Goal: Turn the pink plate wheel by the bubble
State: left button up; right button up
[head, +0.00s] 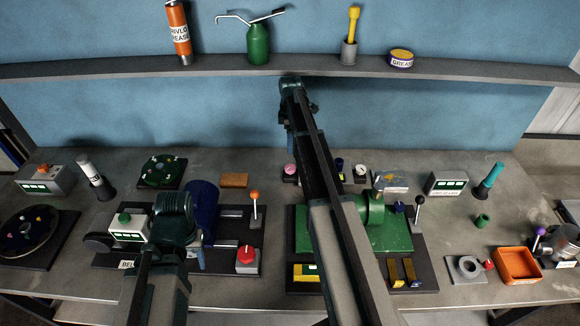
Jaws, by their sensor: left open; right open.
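A small pink wheel (290,169) stands on a dark block at the back left of the green plate (390,240), just left of my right arm. My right gripper (290,150) hangs at the end of the reaching arm, open, above and close to the pink wheel; its fingers are small and partly hidden, and contact cannot be told. No bubble can be made out clearly; my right arm covers the middle of the plate. My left gripper (197,258) is open and points down over the left machine base, beside a dark blue cylinder (203,200).
A red button (247,255) and an orange-knobbed lever (254,205) stand right of my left gripper. Right of my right arm are a black-knobbed lever (418,205), yellow pedals (402,270) and an orange tray (516,264). A shelf (200,70) runs along the back.

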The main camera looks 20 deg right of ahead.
aim_at(290, 167)
pick_arm(q)
notch_tip(290, 167, down, 13)
jog(key=b, duration=1.2)
pick_arm(e)
notch_tip(290, 167, down, 13)
jog(key=shift+f, duration=0.1)
